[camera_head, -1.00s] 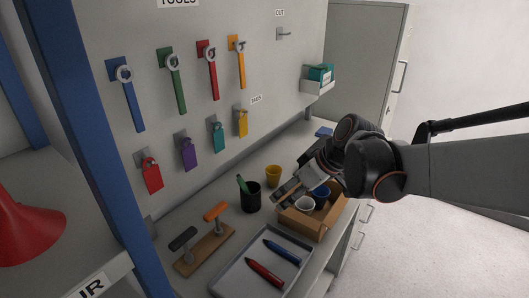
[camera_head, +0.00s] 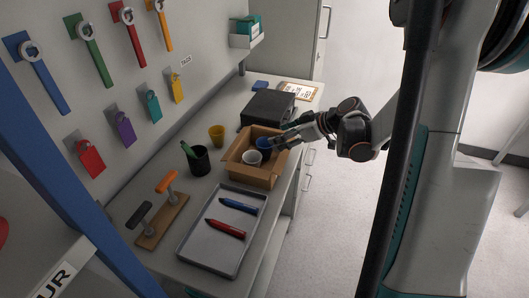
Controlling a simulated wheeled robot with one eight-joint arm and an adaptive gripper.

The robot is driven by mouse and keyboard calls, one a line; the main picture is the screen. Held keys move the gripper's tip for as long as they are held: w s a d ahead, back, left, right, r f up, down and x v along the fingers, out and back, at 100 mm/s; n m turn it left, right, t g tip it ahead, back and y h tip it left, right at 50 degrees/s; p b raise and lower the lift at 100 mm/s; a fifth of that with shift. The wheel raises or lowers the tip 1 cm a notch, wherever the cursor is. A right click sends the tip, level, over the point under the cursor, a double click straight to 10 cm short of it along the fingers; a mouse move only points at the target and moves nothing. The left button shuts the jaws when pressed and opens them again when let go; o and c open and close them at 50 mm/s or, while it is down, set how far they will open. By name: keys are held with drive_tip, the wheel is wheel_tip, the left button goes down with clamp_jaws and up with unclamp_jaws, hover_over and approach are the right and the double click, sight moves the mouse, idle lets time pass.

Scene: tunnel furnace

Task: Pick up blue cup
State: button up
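The blue cup (camera_head: 264,144) stands in an open cardboard box (camera_head: 254,178) on the bench, beside a white cup (camera_head: 252,158). My gripper (camera_head: 276,141) is at the right rim of the box, with its fingers at the blue cup. The fingers look small and partly overlap the cup, so I cannot tell whether they are around it or touching it, nor how far apart they are.
A grey tray (camera_head: 196,258) with red and blue markers lies in front. A dark box (camera_head: 267,108) and a clipboard (camera_head: 299,91) are behind.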

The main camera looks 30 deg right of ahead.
sight(259, 144)
drive_tip(key=b+x, duration=0.1)
drive_tip(key=x, duration=0.2)
drive_tip(key=b+x, duration=0.1)
drive_tip(key=x, duration=0.1)
drive_tip(key=b+x, duration=0.1)
drive_tip(key=x, duration=0.2)
drive_tip(key=shift+w+d+f, duration=0.1)
drive_tip(key=shift+w+f, duration=0.05)
drive_tip(key=shift+f, duration=0.4)
drive_tip(key=shift+w+f, duration=0.15)
drive_tip(key=shift+w, duration=0.15)
drive_tip(key=c, duration=0.7)
